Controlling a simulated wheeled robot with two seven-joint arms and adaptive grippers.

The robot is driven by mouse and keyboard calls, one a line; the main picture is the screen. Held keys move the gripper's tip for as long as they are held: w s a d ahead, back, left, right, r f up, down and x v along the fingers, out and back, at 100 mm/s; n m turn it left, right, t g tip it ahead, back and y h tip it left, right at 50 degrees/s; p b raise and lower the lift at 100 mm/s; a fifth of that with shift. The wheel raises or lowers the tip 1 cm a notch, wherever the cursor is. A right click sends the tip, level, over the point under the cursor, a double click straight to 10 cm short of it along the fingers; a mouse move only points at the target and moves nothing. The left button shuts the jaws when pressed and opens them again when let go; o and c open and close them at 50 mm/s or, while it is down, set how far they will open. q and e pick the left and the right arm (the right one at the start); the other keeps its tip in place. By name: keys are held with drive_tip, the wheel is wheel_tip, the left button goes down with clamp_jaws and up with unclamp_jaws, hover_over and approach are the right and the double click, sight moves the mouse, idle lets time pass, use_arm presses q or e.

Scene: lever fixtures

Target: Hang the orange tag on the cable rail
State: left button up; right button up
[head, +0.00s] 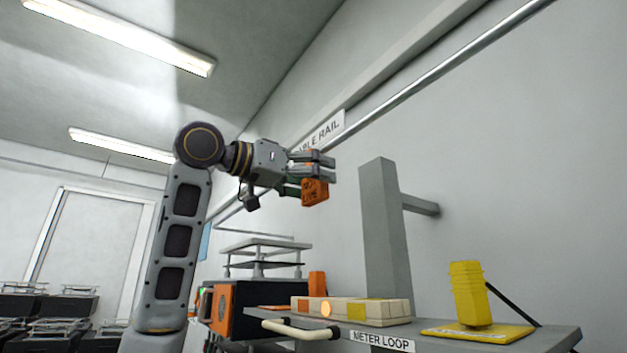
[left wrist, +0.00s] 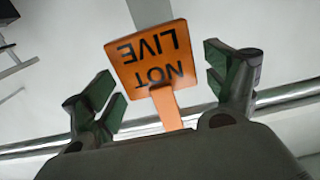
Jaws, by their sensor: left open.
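The orange tag (head: 315,192), a square plate with dark lettering, is just under my left gripper's fingers in the head view. In the left wrist view the tag (left wrist: 150,55) reads NOT LIVE upside down, and its narrow orange stem lies between the fingers. My left gripper (head: 318,166) is open, with a finger on each side of the tag and gaps showing. The cable rail (head: 437,73) is a metal rod sloping along the wall. It passes behind the tag's stem in the left wrist view (left wrist: 285,94); my gripper hides any contact point. My right gripper is out of view.
Below is a bench (head: 470,343) labelled METER LOOP. It bears a pale block row (head: 370,311), a tall grey post (head: 380,240) and a yellow ribbed piece (head: 468,293) on a yellow plate. An orange-and-black box (head: 235,310) stands left. A CABLE RAIL sign (head: 325,132) is on the wall.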

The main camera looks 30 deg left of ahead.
use_arm(q)
drive_tip(key=v, duration=1.1)
drive_tip(key=shift+s+a, duration=0.15)
drive_tip(key=shift+s, duration=0.1)
drive_tip(key=shift+f, duration=0.1)
idle(0.4)
